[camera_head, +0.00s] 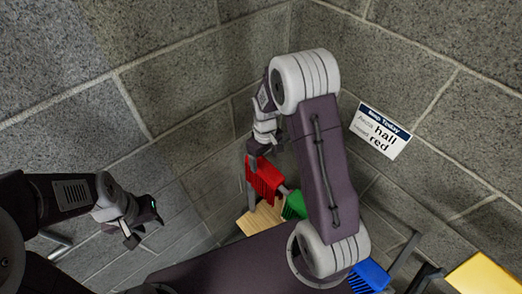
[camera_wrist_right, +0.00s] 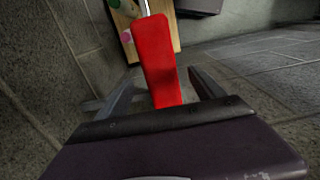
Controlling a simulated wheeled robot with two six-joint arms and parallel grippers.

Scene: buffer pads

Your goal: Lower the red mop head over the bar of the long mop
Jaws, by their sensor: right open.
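The red mop head (camera_head: 264,179) hangs just below my right gripper (camera_head: 263,150) in the head view. In the right wrist view the red mop head (camera_wrist_right: 158,58) is a long red block running down between the two fingers of my right gripper (camera_wrist_right: 158,92). The fingers are spread, with a visible gap on each side of it. A thin metal rod (camera_wrist_right: 145,7) meets its far end; whether this is the bar of the long mop I cannot tell. My left gripper (camera_head: 143,226) is apart at the left, with its fingers apart and empty.
A green mop head (camera_head: 294,205) is right beside the red one, above a pale wooden piece (camera_head: 260,218). A blue mop head (camera_head: 370,276) and a yellow surface (camera_head: 486,275) are at lower right. A sign (camera_head: 382,131) reading "hall" and "red" is on the block wall.

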